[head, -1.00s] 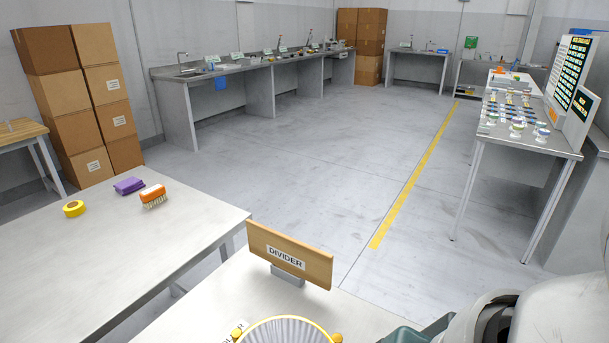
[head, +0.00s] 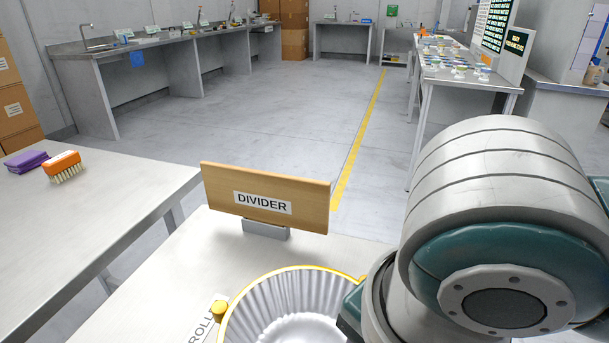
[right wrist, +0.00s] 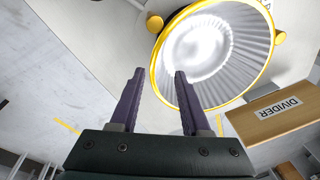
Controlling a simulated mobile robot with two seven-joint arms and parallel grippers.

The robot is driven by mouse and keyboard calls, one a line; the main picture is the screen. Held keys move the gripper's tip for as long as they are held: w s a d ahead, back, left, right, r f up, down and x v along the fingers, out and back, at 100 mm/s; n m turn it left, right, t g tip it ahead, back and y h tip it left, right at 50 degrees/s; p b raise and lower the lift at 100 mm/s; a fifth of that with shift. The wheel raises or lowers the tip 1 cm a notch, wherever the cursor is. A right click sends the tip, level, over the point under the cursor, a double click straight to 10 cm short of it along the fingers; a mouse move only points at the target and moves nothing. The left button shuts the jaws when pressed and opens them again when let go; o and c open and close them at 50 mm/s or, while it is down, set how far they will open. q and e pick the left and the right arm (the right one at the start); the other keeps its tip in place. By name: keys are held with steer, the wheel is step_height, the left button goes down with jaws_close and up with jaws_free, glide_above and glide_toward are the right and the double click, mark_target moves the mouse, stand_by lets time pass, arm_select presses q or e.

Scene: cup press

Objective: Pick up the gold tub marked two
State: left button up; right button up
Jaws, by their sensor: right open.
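A ribbed, silvery-white tub with a gold rim and yellow knobs (head: 262,300) stands on the near table, cut off by the bottom edge of the head view. It also shows in the right wrist view (right wrist: 218,85). I see no number on it, so I cannot tell whether it is the one marked two. My right gripper (right wrist: 158,74) is open and empty, with its dark purple fingers apart and their tips near the tub's gold rim. I cannot tell whether they touch it. In the head view my right arm covers the tub's right side. My left gripper is not in view.
A wooden DIVIDER board (head: 266,196) stands on a grey foot just behind the tub. An orange brush (head: 63,166) and a purple item (head: 26,161) lie on the left table (head: 90,235). Partly legible lettering, "ROLL", is on the near table beside the tub.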

steer(key=f, duration=0.1)
steer(key=f+b, duration=0.1)
steer(key=f, duration=0.3)
steer(key=shift+w+a, duration=0.1)
steer(key=shift+w, duration=0.3)
steer(key=shift+r, duration=0.1)
steer(key=shift+c, duration=0.8)
jaws_close()
